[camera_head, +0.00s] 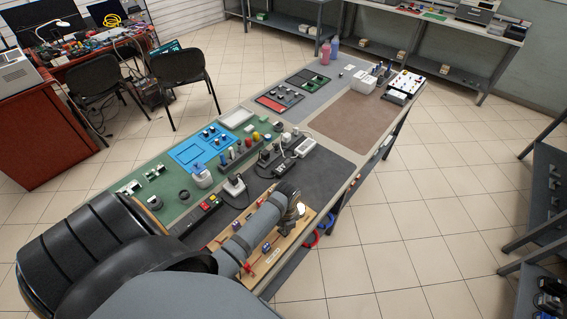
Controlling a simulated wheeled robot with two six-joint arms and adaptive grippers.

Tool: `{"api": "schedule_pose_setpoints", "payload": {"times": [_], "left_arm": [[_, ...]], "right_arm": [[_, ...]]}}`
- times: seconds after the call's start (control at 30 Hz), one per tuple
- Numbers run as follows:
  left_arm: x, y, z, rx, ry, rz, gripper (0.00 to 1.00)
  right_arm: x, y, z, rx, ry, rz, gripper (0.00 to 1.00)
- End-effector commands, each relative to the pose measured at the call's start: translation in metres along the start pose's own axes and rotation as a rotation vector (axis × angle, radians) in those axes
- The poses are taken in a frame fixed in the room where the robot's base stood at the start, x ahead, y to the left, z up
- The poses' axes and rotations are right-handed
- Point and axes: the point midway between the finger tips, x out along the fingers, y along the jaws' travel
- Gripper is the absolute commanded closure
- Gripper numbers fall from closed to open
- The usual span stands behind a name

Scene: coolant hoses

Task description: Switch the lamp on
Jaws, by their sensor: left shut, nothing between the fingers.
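A light wooden board (293,243) lies on the near end of the long workbench, with small red and dark parts on it. A small white, bright bulb-like lamp (301,209) shows at its far right; I cannot tell for sure whether it is lit. My left arm comes in from the lower left over the board and hides much of it. My left gripper (291,203) is shut and empty, just left of the lamp in the picture; I cannot tell whether it touches anything. No switch shows clearly. My right gripper is not in view.
A brown mat (365,120) is mostly clear. Chairs and shelves stand around on the tiled floor.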

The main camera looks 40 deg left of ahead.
Motion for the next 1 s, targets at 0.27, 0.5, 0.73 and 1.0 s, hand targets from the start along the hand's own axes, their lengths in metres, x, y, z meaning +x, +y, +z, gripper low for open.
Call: {"api": "schedule_pose_setpoints", "payload": {"times": [0.27, 0.5, 0.73, 1.0], "left_arm": [[-0.023, 0.001, -0.001, 0.0, 0.002, 0.001, 1.0], [-0.042, 0.0, -0.001, 0.0, 0.002, 0.001, 1.0], [-0.058, 0.0, 0.0, 0.0, 0.001, 0.0, 1.0], [-0.069, 0.0, -0.001, 0.0, 0.002, 0.001, 1.0]], "right_arm": [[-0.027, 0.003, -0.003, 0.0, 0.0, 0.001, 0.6], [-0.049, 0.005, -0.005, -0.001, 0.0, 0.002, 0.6], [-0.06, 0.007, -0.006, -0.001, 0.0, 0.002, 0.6], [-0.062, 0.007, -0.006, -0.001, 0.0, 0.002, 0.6]]}}
